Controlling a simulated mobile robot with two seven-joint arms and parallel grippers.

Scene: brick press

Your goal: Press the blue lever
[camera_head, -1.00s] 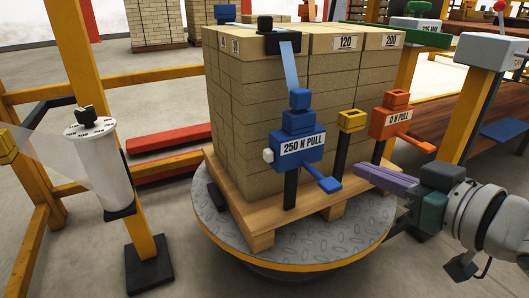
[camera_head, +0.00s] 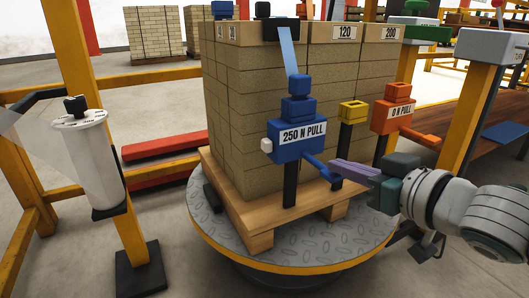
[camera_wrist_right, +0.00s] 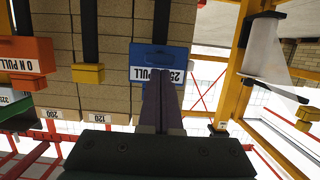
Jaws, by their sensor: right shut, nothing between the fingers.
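The blue box labelled 250 N PULL (camera_head: 297,142) stands on a dark post in front of the brick stack. Its blue lever (camera_head: 318,168) slopes down to the right from the box's lower right side. My right gripper (camera_head: 336,169) is shut, with purple fingers pointing left. Its tips are right at the lever's outer end; I cannot tell whether they touch. In the right wrist view, the shut fingers (camera_wrist_right: 162,92) overlap the blue box (camera_wrist_right: 175,57), and the lever is not clearly visible there. My left gripper is not in view.
The brick stack (camera_head: 245,110) rests on a wooden pallet on a round metal turntable (camera_head: 225,225). A yellow block (camera_head: 352,111) and an orange 0 N PULL box (camera_head: 391,115) with its own lever stand right of the blue one. A white roll (camera_head: 90,165) stands left.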

